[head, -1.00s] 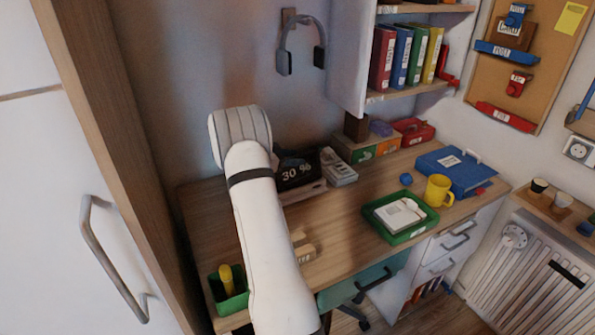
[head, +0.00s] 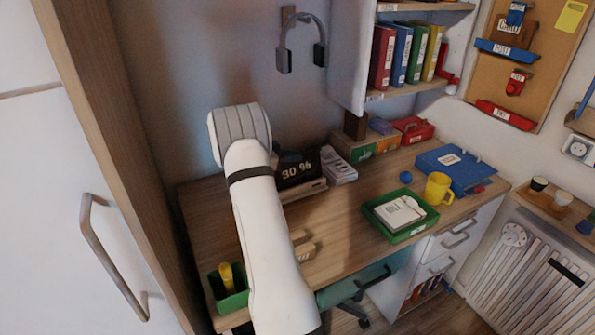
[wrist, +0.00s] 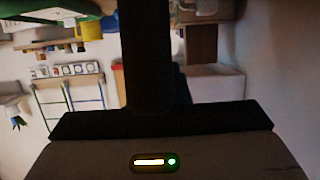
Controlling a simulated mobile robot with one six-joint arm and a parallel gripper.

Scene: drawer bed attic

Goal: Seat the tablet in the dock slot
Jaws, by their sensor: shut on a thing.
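The tablet (head: 297,170) is a dark slab with "30 %" on its screen. In the head view it stands leaning back near the rear wall, its left part hidden by my arm. A pale, low dock (head: 304,189) shows just below and in front of it. I cannot tell whether the tablet's lower edge is in the slot or only above it. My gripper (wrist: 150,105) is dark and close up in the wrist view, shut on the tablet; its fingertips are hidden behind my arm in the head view.
Right of the dock lies a pale device (head: 337,166). A green tray (head: 392,237) holding a notepad, a yellow mug (head: 438,188) and a blue binder (head: 455,172) occupy the right of the desk. A green bin (head: 232,301) stands front left. The desk centre is mostly clear.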

